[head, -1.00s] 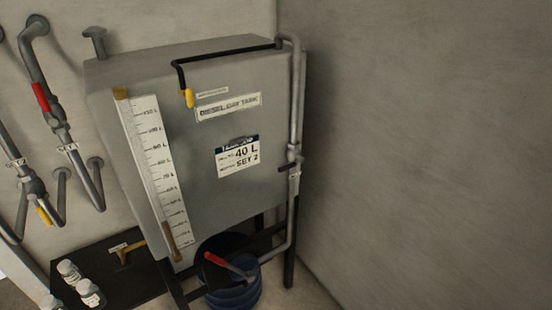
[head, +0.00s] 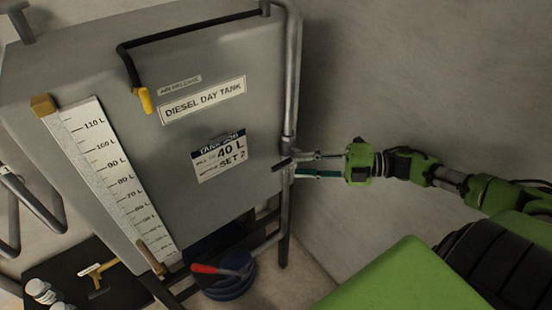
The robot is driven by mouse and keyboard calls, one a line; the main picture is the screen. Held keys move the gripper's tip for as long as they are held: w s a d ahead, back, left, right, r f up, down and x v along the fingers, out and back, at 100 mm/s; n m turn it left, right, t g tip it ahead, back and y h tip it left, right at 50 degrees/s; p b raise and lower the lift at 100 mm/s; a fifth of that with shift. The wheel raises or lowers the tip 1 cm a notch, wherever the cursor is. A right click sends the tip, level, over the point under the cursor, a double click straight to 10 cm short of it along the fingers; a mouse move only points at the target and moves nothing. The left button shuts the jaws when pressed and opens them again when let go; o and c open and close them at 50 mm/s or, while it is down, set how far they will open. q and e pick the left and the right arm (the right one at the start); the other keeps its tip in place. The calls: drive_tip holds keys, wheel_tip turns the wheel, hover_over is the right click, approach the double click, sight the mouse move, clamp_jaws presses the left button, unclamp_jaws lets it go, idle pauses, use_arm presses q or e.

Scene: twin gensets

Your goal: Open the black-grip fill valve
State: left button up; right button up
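The fill valve sits on the grey vertical pipe at the right edge of the diesel day tank (head: 185,125). Its black grip (head: 282,165) is a short lever that sticks out to the left of the pipe, roughly level. My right gripper (head: 304,166) reaches in from the right at the height of the valve. Its two fingers are apart, one above the other, with their tips beside the pipe and the grip's right end. Whether they touch the valve is unclear. My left gripper is not in view.
White bottles (head: 40,290) stand at lower left. The concrete wall is close on the right.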

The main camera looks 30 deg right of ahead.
sight(281, 166)
drive_tip(key=x, duration=0.3)
drive_tip(key=shift+w+a+r+p, duration=0.15)
drive_tip(key=shift+w+a+p, duration=0.05)
drive_tip(key=shift+a+p, duration=0.15)
drive_tip(key=shift+x, duration=1.2)
drive_tip(key=shift+w+p, duration=0.15)
drive_tip(key=shift+p, duration=0.15)
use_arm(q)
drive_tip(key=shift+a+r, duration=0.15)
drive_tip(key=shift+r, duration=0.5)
use_arm(e)
drive_tip(key=shift+f, duration=0.25)
clamp_jaws()
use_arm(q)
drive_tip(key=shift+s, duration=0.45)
